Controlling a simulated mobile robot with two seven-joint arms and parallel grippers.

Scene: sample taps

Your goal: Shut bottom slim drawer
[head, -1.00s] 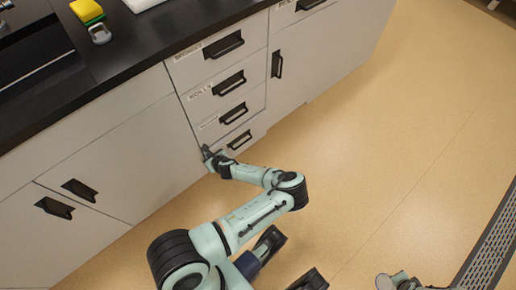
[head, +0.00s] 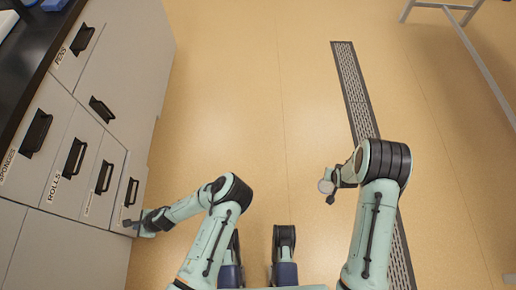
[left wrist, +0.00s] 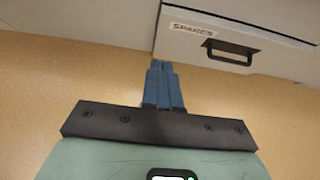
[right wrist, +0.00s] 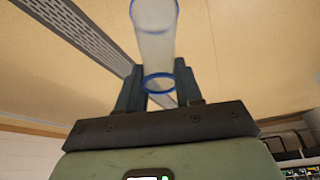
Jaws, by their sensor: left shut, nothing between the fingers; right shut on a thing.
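The bottom slim drawer (head: 137,180), with a black handle, is lowest in the stack at the left of the head view. In the left wrist view its front (left wrist: 185,45) carries a label reading SPARES. It seems to stand slightly proud of the cabinet; I cannot tell how far. My left gripper (head: 130,223) is shut and empty at the drawer's edge. Its blue fingertips (left wrist: 161,66) are by the lower left corner of the front; contact is unclear. My right gripper (right wrist: 157,92), away over the floor, is shut on a clear blue-rimmed vessel (right wrist: 155,45), also in the head view (head: 326,187).
Above it are other drawers, including one labelled ROLLS (head: 68,170) and one labelled SPONGES (head: 35,145). The black countertop (head: 22,85) is at far left. A floor grate (head: 352,85) crosses the open tan floor (head: 240,80). A metal stand (head: 470,45) is at the upper right.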

